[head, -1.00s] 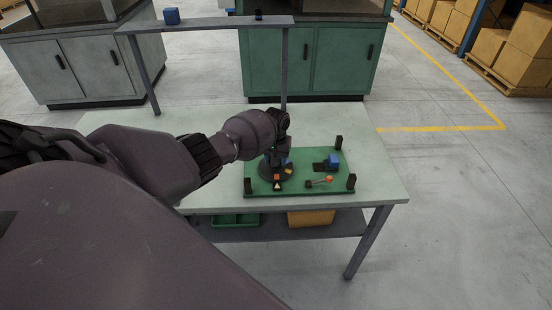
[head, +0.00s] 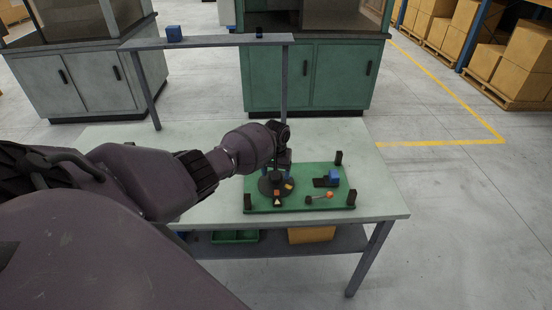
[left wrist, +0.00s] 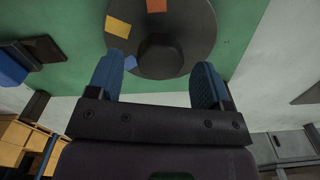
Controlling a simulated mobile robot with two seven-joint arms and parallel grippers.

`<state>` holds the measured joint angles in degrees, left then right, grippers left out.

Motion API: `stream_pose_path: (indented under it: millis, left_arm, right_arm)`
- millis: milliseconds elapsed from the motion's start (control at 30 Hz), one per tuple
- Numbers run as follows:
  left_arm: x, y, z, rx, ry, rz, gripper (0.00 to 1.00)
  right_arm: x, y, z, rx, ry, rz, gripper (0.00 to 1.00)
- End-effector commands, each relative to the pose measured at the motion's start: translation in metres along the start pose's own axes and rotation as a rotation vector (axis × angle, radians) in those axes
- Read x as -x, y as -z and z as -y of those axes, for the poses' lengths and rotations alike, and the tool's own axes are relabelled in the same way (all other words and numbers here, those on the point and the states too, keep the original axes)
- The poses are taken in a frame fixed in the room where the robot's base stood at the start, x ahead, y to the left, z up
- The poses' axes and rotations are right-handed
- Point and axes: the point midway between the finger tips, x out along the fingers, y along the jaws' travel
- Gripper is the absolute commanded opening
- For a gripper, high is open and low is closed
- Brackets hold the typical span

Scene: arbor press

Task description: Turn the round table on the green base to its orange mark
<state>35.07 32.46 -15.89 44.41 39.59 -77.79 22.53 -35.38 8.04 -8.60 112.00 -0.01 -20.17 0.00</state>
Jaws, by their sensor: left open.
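The dark round table (head: 266,190) sits on the left part of the green base (head: 311,202). An orange patch (head: 277,192) and a yellow patch (head: 289,187) are on its top; a pale triangle (head: 277,203) lies at its front edge, beside the orange patch. My left gripper (head: 277,176) is over the table, pointing down. In the left wrist view the blue fingers of my left gripper (left wrist: 160,72) are open, with a dark round knob (left wrist: 160,55) on the table appearing between their tips, apart from both. Whether the tips reach down beside it I cannot tell. My right gripper is out of view.
The base also bears black corner posts (head: 351,197), a blue block (head: 334,175) on a dark mount and a rod with an orange ball (head: 329,195). A raised shelf (head: 210,41) stands behind. The worktable (head: 380,195) is clear right of the base.

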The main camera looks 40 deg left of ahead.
Motion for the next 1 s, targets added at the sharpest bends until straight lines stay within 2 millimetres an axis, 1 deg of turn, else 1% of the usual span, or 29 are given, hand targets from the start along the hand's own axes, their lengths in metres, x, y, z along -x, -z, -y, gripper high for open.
stream_pose_path:
  millis: [133,400,500,700,1000]
  left_arm:
    - [0.018,0.0,0.0,-0.002,0.0,-0.004,0.73]
    - [0.066,0.0,0.0,-0.002,0.0,-0.004,0.73]
    - [0.079,0.0,0.0,-0.001,0.0,-0.002,0.73]
    - [0.094,-0.001,0.0,-0.001,0.0,0.0,0.73]
    - [0.096,-0.001,0.0,-0.001,0.0,0.0,0.73]
  right_arm:
    - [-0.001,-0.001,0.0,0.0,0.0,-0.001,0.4]
    - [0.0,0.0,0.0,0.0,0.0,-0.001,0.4]
    - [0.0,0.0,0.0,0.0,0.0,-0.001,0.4]
    - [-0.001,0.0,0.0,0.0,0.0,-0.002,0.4]
    - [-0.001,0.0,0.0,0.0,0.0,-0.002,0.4]
